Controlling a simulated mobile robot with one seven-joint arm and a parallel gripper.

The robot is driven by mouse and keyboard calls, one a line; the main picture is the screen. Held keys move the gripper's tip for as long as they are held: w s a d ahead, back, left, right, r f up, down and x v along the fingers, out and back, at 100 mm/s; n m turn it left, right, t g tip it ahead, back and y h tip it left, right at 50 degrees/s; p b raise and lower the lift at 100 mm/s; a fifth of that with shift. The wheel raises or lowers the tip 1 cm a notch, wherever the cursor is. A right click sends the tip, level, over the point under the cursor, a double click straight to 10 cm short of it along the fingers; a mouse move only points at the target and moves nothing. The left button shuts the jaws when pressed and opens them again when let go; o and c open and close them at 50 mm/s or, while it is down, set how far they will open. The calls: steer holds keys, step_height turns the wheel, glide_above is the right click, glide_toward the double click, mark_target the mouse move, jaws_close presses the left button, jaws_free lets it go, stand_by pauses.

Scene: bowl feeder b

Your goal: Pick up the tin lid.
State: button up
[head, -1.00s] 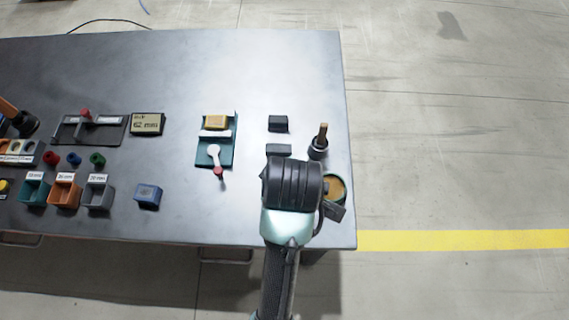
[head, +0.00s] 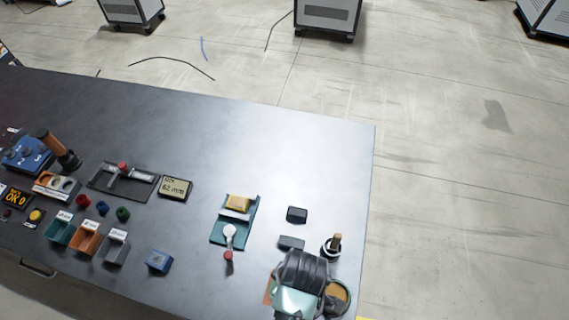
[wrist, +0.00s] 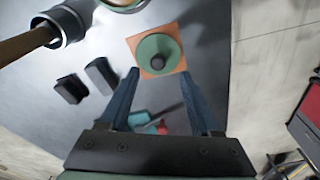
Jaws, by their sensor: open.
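The tin lid (wrist: 152,47) looks like a green disc with a dark round knob. It lies on an orange square (wrist: 178,63) in the wrist view. My gripper (wrist: 160,74) is open and empty, its two blue fingers apart on either side just short of the square. In the head view my wrist hides the lid, and only an edge of the orange square (head: 268,291) shows. A round open tin (head: 340,294) with tan contents stands to the right of my wrist.
A dark cup with a wooden-handled brush (head: 332,246) and two dark blocks (head: 297,214) (head: 291,243) stand near the lid. A teal fixture (head: 226,232) with a red-tipped lever lies left. The table's right edge is close; its back right is bare.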

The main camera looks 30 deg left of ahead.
steer(key=shift+w+a+f+p, duration=0.1)
steer(key=shift+a+f+p, duration=0.1)
steer(key=shift+f, duration=1.1)
steer(key=shift+w+a+f+p, duration=0.1)
steer(key=shift+a+f+p, duration=0.1)
steer(key=shift+f, duration=1.05)
jaws_close()
